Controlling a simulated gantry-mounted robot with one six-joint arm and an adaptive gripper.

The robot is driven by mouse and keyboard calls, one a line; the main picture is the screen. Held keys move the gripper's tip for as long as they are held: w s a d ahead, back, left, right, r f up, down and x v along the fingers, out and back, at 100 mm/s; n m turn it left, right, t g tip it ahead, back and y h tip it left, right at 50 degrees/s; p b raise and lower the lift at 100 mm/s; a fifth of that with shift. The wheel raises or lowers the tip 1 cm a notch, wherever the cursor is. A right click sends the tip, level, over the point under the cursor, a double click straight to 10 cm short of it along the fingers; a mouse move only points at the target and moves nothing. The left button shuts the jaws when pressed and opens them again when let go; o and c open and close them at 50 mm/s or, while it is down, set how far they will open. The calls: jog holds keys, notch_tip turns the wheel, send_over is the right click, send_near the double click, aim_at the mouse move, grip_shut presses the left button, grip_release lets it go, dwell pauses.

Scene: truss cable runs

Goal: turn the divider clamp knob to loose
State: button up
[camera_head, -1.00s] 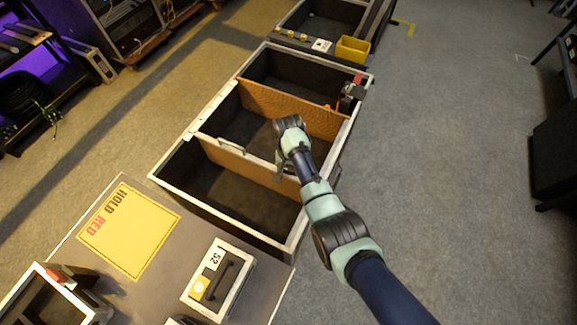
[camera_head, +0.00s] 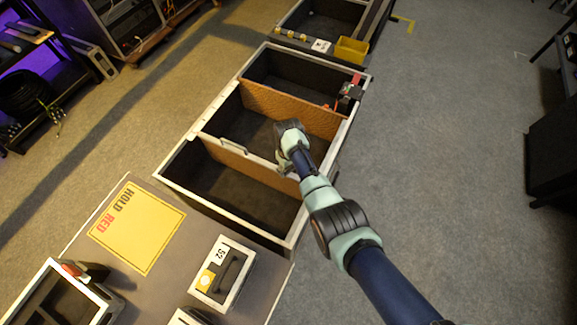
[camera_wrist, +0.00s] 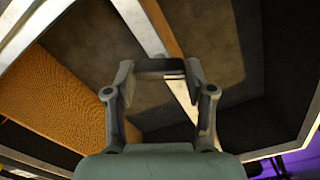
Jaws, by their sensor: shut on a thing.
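A long open case (camera_head: 176,160) is split by upright wooden dividers. The near divider (camera_head: 225,158) carries a pale handle (camera_head: 227,143) on its left part. My gripper (camera_head: 284,165) points down at the right part of this divider, close to the case's right wall. In the wrist view my gripper (camera_wrist: 160,75) has its fingers on either side of a grey bar-like piece (camera_wrist: 160,66), which I take for the clamp knob. My gripper hides it in the head view, and its turn position cannot be read.
The far divider (camera_head: 290,108) stands behind my gripper. A red and black device (camera_head: 350,91) sits at the far right rim. A small case (camera_head: 222,272) and a yellow HOLD RED sheet (camera_head: 137,227) lie on the near surface. Floor (camera_head: 450,170) at right is clear.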

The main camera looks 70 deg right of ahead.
aim_at(288, 169)
jog(key=n, duration=0.5)
jog(key=shift+p, duration=0.3)
dwell(0.4)
jog(key=o, duration=1.2)
jog(key=shift+c, duration=0.2)
notch_tip(288, 169, up, 12)
